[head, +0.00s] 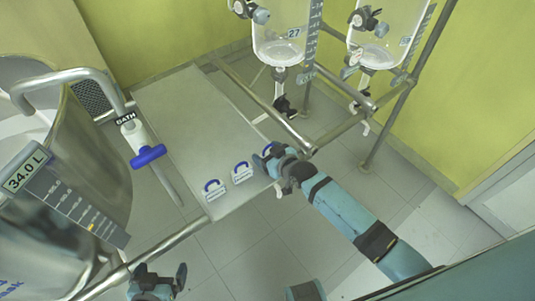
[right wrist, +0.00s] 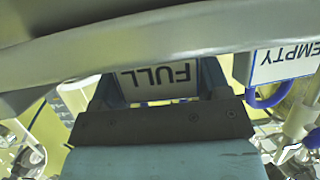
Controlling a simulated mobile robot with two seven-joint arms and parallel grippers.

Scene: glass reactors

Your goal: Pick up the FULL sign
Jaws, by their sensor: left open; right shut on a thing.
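The FULL sign (right wrist: 160,82) is white with dark letters, upside down in the right wrist view. It sits between the two fingers of my right gripper (right wrist: 160,98), which is shut on it. In the head view my right gripper (head: 278,168) is at the shelf's right edge, largely covering that sign; a blue hook shows beside it. My left gripper (head: 168,280) is open and empty at the bottom, below the shelf's near edge. Whether the sign is clear of the shelf edge cannot be told.
An EMPTY sign (right wrist: 285,62) is close beside the right gripper. Two white signs with blue hooks (head: 214,190) (head: 242,173) stand along the edge of the grey shelf (head: 185,120). Glass reactors (head: 285,35) on a metal frame stand behind; a steel tank (head: 90,150) is left.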

